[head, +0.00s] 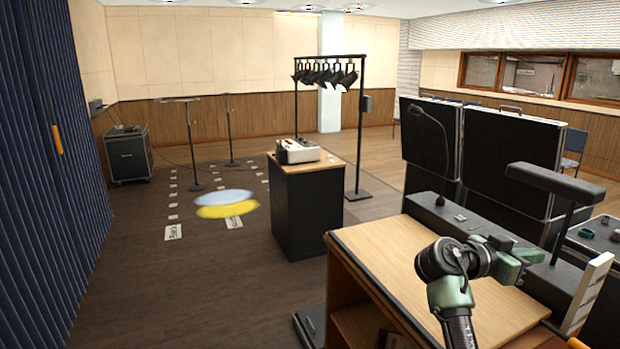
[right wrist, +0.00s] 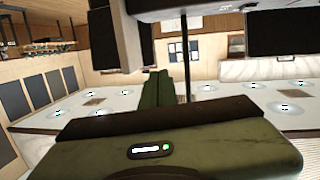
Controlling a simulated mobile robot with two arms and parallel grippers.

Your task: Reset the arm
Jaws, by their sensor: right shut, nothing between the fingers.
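My right arm (head: 455,275) comes up from the bottom right of the head view, grey and green, and bends over the light wood desk top. Its green gripper (head: 528,256) points to the right, close to the dark console at the back of the desk. The fingers are small and partly hidden there. In the right wrist view the green gripper body fills the lower middle, and its fingers (right wrist: 157,88) lie together with nothing between them. That view is turned over, with ceiling lights low in the picture. My left gripper is not in view.
The wood desk (head: 400,255) carries a dark console with a gooseneck microphone (head: 440,140) and a black desk lamp (head: 550,185) near my gripper. Black cases stand behind. The floor at left is largely open.

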